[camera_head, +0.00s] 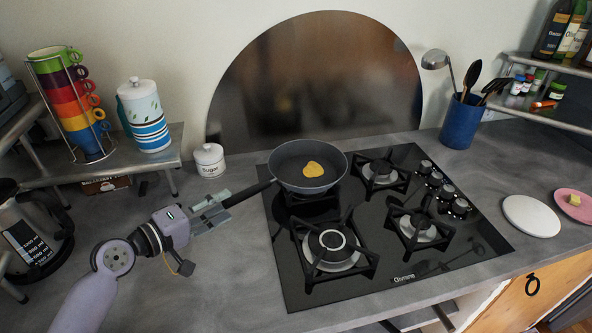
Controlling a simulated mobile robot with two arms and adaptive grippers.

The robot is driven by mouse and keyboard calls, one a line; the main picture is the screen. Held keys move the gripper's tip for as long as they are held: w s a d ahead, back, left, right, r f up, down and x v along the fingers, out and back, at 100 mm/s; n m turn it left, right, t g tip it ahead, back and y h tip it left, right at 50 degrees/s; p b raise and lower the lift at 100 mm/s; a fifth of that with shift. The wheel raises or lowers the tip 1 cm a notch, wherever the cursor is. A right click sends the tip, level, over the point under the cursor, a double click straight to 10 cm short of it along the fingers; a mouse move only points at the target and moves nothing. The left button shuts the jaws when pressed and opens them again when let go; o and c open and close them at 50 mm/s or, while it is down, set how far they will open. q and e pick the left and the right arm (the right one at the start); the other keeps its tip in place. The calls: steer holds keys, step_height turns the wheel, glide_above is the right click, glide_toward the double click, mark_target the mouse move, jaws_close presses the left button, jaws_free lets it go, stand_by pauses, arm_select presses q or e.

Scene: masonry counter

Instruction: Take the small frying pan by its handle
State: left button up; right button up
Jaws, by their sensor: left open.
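The small frying pan (292,158) sits on the back left burner of the hob, with a yellow heart-shaped piece (313,169) in it. Its dark handle (252,189) points left and a little toward the front, past the hob's edge. My left gripper (213,208) is at the handle's outer end. Its fingers are open, and the handle's end appears to lie between or just behind them; the fingers hide that end, so I cannot tell if they touch it. My right gripper is not in view.
The black gas hob (290,278) has several bare burners. A sugar jar (209,160) stands on the counter behind my left gripper. A kettle (30,235) stands at the left, below a shelf with stacked cups (78,105). A blue utensil pot (461,122) and white board (531,216) are at the right.

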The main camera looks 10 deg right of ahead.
mark_target(241, 197)
arm_select(q)
steer(key=shift+w+d, duration=0.3)
steer(key=shift+d, duration=0.2)
steer(key=shift+w+d+p, duration=0.1)
steer(key=shift+d+p, duration=0.25)
steer(key=shift+p, duration=0.05)
steer(key=p+x, duration=0.1)
steer(key=x, duration=0.2)
steer(key=shift+w+d, duration=0.1)
steer(key=shift+d, duration=0.25)
steer(key=shift+w+d+f, duration=0.15)
steer(key=shift+w+d, duration=0.05)
steer(key=shift+d, duration=0.15)
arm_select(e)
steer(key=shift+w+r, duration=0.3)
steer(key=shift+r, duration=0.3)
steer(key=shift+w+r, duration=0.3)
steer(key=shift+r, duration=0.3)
arm_select(q)
steer(key=shift+a, duration=0.1)
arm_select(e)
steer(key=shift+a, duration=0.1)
arm_select(q)
steer(key=shift+c, duration=1.3)
jaws_close()
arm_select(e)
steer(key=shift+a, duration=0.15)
